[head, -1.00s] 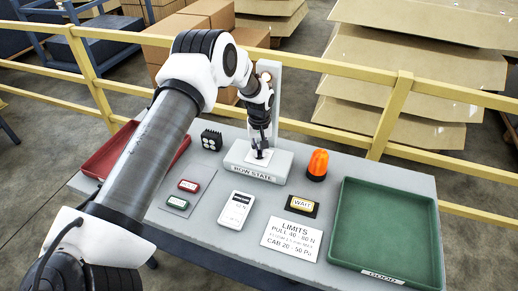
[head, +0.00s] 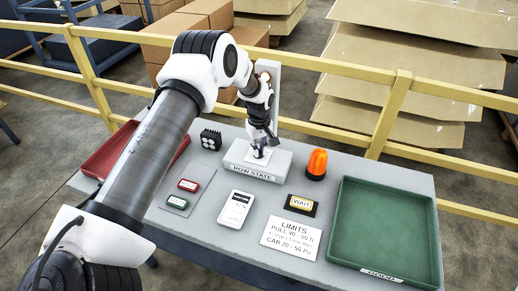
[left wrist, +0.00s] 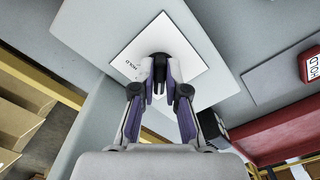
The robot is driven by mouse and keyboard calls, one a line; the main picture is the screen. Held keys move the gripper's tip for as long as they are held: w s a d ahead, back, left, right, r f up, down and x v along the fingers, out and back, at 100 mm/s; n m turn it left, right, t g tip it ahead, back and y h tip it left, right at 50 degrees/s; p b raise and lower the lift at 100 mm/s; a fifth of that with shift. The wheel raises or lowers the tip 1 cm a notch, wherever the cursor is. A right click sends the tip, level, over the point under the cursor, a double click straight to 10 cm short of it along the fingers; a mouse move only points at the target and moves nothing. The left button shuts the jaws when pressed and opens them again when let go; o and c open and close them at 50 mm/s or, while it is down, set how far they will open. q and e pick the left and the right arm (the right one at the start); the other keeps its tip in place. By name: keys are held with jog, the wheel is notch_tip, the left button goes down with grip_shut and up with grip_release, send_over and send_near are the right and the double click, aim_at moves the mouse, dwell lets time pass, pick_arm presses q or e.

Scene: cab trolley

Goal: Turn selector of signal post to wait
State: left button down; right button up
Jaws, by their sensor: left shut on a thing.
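The signal post has a grey base (head: 281,162) marked ROW STATE and a pale upright behind it at the back of the table. On the base is a white plate, which also shows in the left wrist view (left wrist: 191,48), with the word HOLD readable beside the fingers. My left gripper (head: 259,150) reaches down onto the base from above. In the left wrist view its fingertips (left wrist: 160,88) are shut on the dark selector knob (left wrist: 158,61) at the plate's middle. The fingers cover much of the knob, so its exact pointing is hard to tell. My right gripper is not in view.
An orange beacon (head: 316,164) stands just right of the base, with a black and yellow WAIT block (head: 301,205) in front. A green tray (head: 428,240) is at right, a red tray (head: 103,157) at left. A yellow rail (head: 400,98) runs behind.

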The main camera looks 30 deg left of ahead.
pick_arm(q)
jog(key=shift+s+f, duration=0.1)
jog(key=c, duration=1.2)
grip_release()
notch_tip(320, 180, up, 12)
jog(key=shift+r, duration=0.2)
